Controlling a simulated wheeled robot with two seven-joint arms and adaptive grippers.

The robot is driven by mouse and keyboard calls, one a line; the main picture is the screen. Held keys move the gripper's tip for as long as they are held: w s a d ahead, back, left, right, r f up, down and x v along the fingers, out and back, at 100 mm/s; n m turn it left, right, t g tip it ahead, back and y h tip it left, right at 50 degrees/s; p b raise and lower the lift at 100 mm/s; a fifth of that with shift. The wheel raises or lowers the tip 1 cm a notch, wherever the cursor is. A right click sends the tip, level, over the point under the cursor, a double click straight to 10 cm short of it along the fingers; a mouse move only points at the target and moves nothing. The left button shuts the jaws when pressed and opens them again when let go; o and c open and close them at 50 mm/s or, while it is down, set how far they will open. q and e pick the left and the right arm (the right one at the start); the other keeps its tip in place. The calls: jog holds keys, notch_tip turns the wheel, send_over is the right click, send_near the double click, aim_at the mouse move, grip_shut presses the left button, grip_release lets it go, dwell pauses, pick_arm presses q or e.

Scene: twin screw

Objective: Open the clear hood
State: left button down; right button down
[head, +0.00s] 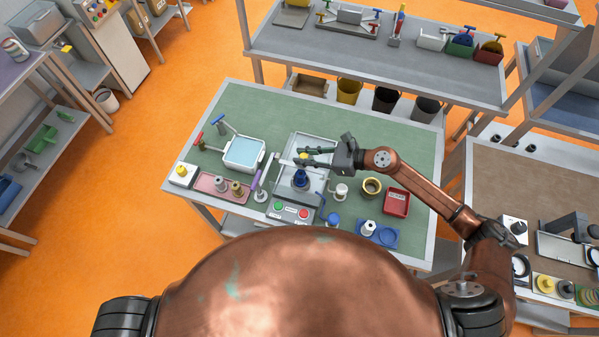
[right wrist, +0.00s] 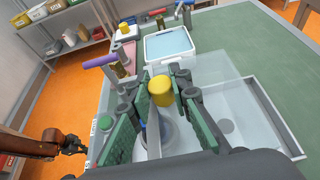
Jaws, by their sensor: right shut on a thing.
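The clear hood (head: 318,172) is a see-through cover over a shallow grey tray on the green-topped bench, and its pane also shows in the right wrist view (right wrist: 232,98). My right gripper (head: 301,156) reaches in from the right at the hood's back side. Its green-padded fingers are on either side of the yellow knob and shut on it. A blue part (head: 301,179) stands in the hood's area. I cannot tell whether the hood is lifted.
A white bin with a light-blue inside (head: 245,153) and a pink tray (head: 222,187) stand left of the hood. A control box (head: 291,212) with buttons is in front. A red bin (head: 396,203) and a brass ring (head: 371,187) stand right. The bench's back right is clear.

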aim_at(310, 146)
jog(key=w+b, duration=0.1)
jog(key=w+d+b, duration=0.1)
jog(key=w+b, duration=0.2)
jog(key=w, duration=0.1)
jog(key=shift+d+f, duration=0.35)
jog(key=shift+w+d+r+b, duration=0.1)
jog(key=shift+w+d+b, duration=0.05)
jog(key=shift+w+b, duration=0.4)
jog(key=shift+r, duration=0.15)
jog(key=c, duration=1.7)
grip_release()
jog(key=shift+c, duration=0.2)
jog(key=shift+r, duration=0.1)
jog(key=shift+d, duration=0.1)
